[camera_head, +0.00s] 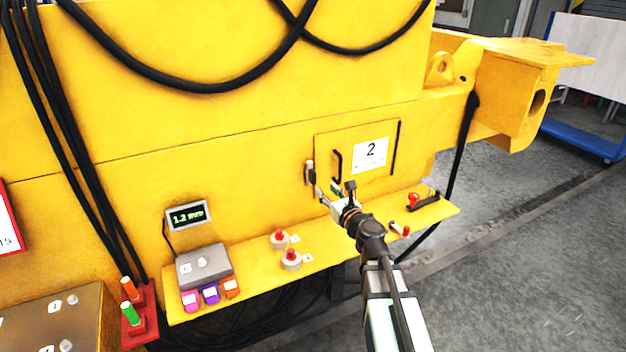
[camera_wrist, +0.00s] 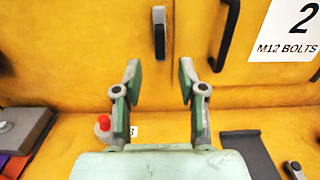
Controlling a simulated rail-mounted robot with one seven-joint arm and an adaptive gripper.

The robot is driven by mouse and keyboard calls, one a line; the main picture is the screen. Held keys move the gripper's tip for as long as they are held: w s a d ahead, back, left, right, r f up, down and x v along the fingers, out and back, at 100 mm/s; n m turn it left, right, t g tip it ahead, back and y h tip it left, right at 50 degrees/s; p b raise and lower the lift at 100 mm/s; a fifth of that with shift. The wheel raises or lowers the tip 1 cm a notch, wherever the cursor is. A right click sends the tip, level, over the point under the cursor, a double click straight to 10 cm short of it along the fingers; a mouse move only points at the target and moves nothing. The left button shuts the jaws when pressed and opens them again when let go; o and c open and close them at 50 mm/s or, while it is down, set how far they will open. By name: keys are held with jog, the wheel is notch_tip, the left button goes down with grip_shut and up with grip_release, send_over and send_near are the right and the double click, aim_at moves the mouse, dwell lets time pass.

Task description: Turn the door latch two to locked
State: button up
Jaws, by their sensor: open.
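Door 2 (camera_head: 358,185) is a yellow panel with a white label reading 2, M12 BOLTS (camera_wrist: 290,30). Its latch (camera_head: 309,172) is a small dark and grey lever on the yellow face just left of the door edge. In the wrist view the latch (camera_wrist: 159,35) stands upright, long side vertical. My gripper (camera_head: 328,190) is open and empty in front of the panel. In the wrist view its fingers (camera_wrist: 160,75) are spread apart, with the latch above and between the fingertips, apparently untouched. In the head view the gripper partly covers the door's lower left corner.
A black door handle (camera_wrist: 225,35) is close right of the latch. Below, a yellow shelf (camera_head: 330,245) carries red-topped buttons (camera_head: 291,258), a grey box (camera_head: 205,266) and a black tray (camera_wrist: 250,150). Black cables (camera_head: 190,85) hang across the upper face.

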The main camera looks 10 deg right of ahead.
aim_at(315, 178)
jog(key=x, duration=1)
grip_shut()
